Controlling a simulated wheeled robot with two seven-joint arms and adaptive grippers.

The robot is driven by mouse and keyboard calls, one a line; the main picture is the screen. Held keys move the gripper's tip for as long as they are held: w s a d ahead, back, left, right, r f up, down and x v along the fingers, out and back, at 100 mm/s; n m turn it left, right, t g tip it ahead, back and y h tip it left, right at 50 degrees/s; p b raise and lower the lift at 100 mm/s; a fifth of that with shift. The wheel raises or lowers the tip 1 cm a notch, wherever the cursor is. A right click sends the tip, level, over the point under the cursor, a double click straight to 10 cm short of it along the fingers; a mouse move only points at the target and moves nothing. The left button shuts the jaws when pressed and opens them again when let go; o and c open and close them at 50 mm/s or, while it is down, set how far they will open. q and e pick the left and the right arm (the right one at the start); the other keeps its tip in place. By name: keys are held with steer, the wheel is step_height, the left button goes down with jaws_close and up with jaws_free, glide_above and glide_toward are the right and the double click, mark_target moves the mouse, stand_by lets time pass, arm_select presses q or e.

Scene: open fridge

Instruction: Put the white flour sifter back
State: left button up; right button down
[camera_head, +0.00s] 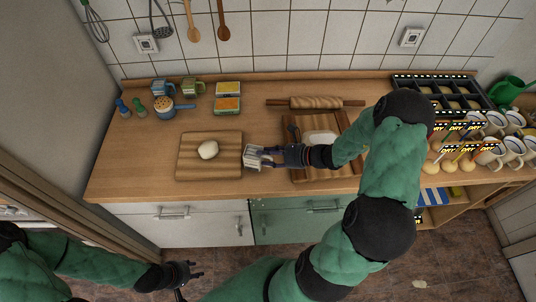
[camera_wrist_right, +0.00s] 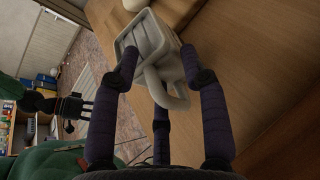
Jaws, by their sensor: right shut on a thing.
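The white flour sifter (camera_head: 254,160) is a pale cup with a looped handle. My right gripper (camera_head: 268,157) is shut on it, above the counter between the two wooden boards. In the right wrist view, the sifter (camera_wrist_right: 147,38) is between the fingers of my right gripper (camera_wrist_right: 160,80), tilted, its handle loop toward the palm. I cannot tell if it touches the counter. My left gripper (camera_head: 192,275) is open and empty, low in front of the cabinets; it also shows in the right wrist view (camera_wrist_right: 90,110).
A board (camera_head: 190,170) with a dough lump (camera_head: 208,149) is left of the sifter. A tray (camera_head: 335,181) is under my right forearm, a rolling pin (camera_head: 315,103) behind it. Mugs (camera_head: 490,155) and a black crate (camera_head: 440,90) crowd the right. Counter (camera_head: 260,125) between boards is clear.

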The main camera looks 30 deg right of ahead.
steer(key=shift+f+b, duration=0.45)
steer(key=shift+f, duration=0.2)
steer(key=c, duration=0.6)
jaws_free()
steer(key=v, duration=1.2)
steer(key=shift+r, duration=0.1)
